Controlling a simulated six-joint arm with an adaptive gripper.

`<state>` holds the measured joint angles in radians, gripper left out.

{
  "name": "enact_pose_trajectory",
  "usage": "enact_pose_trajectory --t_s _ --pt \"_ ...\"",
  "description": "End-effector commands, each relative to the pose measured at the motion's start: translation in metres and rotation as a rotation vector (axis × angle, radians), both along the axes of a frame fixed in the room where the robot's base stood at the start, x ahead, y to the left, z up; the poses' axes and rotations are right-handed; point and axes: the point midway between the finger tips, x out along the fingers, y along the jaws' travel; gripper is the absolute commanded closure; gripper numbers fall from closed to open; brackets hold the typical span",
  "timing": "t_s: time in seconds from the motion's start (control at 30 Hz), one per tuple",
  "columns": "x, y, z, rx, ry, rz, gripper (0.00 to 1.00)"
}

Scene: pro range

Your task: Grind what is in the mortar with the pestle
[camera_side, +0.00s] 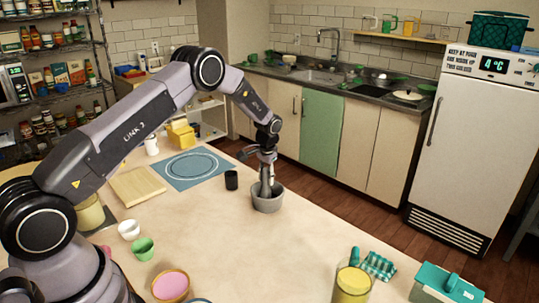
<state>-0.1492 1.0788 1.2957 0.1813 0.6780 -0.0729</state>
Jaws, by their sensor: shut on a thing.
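The grey mortar (267,203) stands upright on the table near its far right edge. My gripper (266,160) is above the mortar, pointing down, and is shut on the pestle (266,185). The pestle is grey and roughly upright, with its lower end inside the mortar bowl. The mortar's contents and the pestle's tip are hidden by the bowl wall.
A black cup (231,180) stands just left of the mortar. A blue mat (190,168) and a wooden board (140,187) lie further left. White (129,229) and green (143,248) cups and a pink-filled bowl (171,286) are nearer. The table right of the mortar is clear.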

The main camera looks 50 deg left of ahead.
Motion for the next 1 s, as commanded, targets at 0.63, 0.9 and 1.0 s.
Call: enact_pose_trajectory --t_s 0.63,0.9,1.0 --pt "-0.004 -0.017 -0.001 0.0 0.003 -0.002 1.0" --pt "-0.004 -0.018 -0.001 0.0 0.003 -0.001 1.0" --pt "-0.003 -0.018 -0.001 0.0 0.003 -0.001 1.0"
